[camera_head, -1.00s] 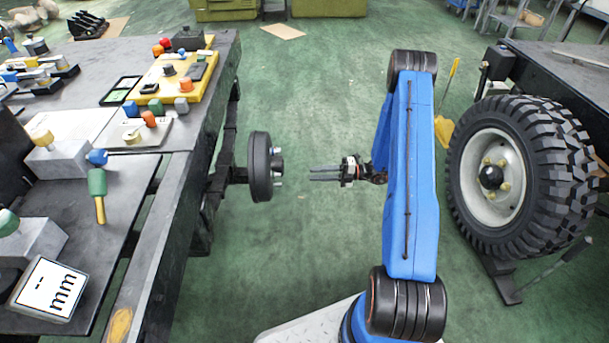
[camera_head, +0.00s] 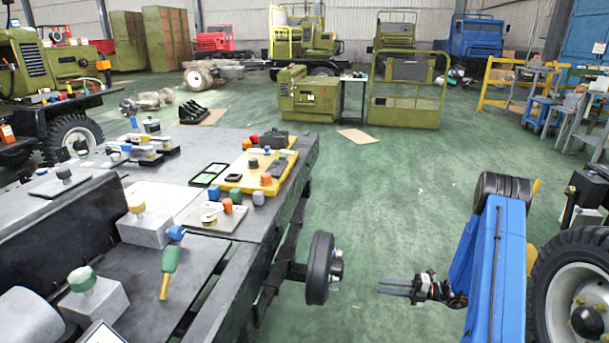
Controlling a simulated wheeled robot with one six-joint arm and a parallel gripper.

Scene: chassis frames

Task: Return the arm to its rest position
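My blue arm (camera_head: 496,262) stands at the lower right, with its upper joint high and the link running down out of the frame. My gripper (camera_head: 394,288) points left from behind the arm. Its two fingers look parallel with a small gap between them, and nothing shows in them. The fingertips are apart from the black wheel hub (camera_head: 320,268), with a clear gap of green floor between. My base is out of view.
A dark workbench (camera_head: 290,190) with several parts and a yellow tray (camera_head: 243,178) lies at left. A large tyre (camera_head: 585,275) stands close to the right of my arm. Green machines (camera_head: 308,95) and yellow railings stand at the back. Open green floor lies in the middle.

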